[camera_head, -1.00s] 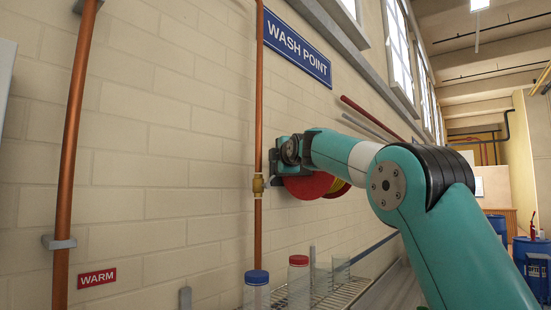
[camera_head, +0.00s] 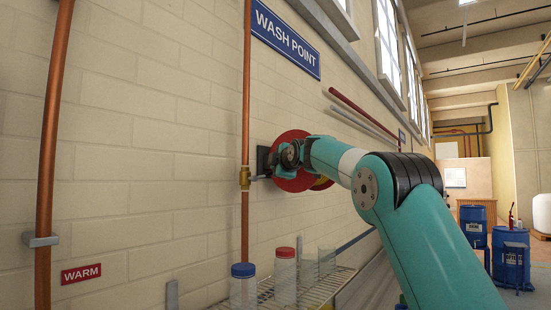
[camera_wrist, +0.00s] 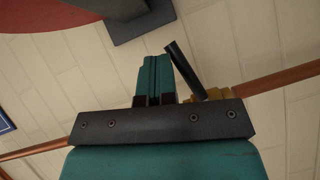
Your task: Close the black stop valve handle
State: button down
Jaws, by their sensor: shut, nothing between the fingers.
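The stop valve is a small brass body (camera_head: 244,178) on a vertical copper pipe; it also shows in the wrist view (camera_wrist: 216,94), partly behind my gripper's palm.
A red round disc (camera_head: 293,138) and a dark box (camera_wrist: 138,20) sit close behind my gripper. Below is a wire shelf (camera_head: 320,287) with lidded jars (camera_head: 243,285) and clear glasses. Another copper pipe (camera_head: 50,150) runs at left.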

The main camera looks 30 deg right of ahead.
jog(key=shift+w+d+f+m+g+y+p, duration=0.1)
jog(key=shift+d+f+m+g+y+p, duration=0.1)
jog(key=shift+f+m+p, duration=0.15)
jog(key=shift+w+d+f+m+g+y+p, duration=0.1)
jog(key=shift+f+m+g+y+p, duration=0.15)
jog(key=shift+f+m, duration=0.1)
dwell(0.3)
